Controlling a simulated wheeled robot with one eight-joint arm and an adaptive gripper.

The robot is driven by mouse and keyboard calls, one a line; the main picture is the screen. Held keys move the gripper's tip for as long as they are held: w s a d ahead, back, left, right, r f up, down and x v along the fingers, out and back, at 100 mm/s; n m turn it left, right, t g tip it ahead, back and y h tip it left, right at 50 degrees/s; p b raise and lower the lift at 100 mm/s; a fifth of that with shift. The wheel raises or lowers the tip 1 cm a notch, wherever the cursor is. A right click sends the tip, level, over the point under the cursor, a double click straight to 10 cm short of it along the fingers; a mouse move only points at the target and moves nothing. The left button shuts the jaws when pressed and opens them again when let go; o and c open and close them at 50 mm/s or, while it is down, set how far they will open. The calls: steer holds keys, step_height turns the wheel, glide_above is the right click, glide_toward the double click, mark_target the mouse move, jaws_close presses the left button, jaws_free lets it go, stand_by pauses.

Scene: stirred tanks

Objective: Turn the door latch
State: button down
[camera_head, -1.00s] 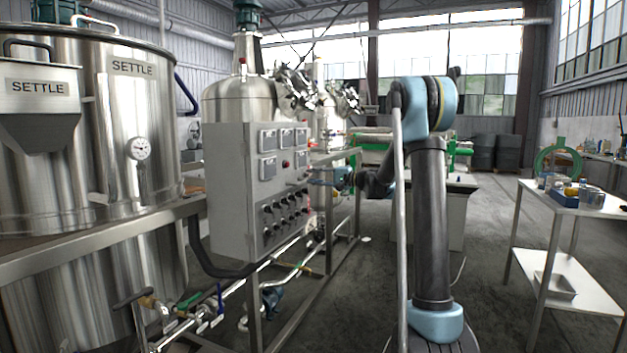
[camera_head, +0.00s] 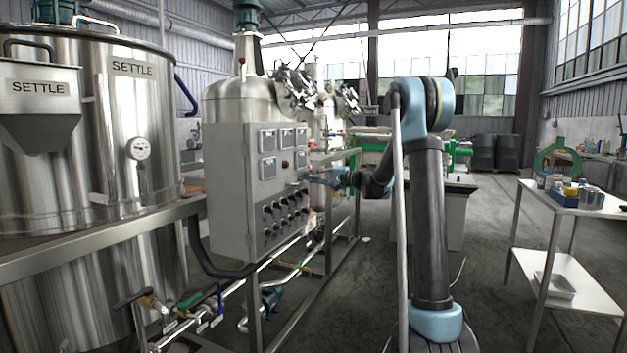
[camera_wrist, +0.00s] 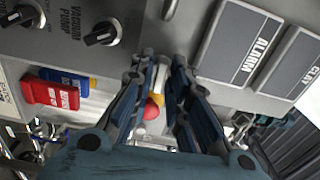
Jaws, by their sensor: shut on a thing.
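The door latch (camera_head: 298,183) is a small metal handle on the front of the grey control cabinet (camera_head: 228,190), near its right edge. In the head view it is small and partly covered by my gripper (camera_head: 318,178), which reaches in from the right. In the wrist view my gripper (camera_wrist: 164,68) has its two blue fingers close together at the cabinet face (camera_wrist: 145,40). They are shut on the latch, which is mostly hidden between the fingertips. The latch's exact angle cannot be told.
Black knobs (camera_wrist: 103,33) and an alarm label plate (camera_wrist: 240,42) flank the fingers. Red (camera_wrist: 50,93) and blue handles show below the cabinet in the wrist view. Pipes run under the cabinet. A white side table (camera_head: 575,205) stands right; open floor lies between.

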steer(key=shift+f, duration=0.1)
steer(key=n, duration=1.7)
steer(key=shift+n, duration=0.4)
steer(key=c, duration=1.7)
jaws_free()
steer(key=shift+f, duration=0.1)
steer(key=shift+d, duration=0.1)
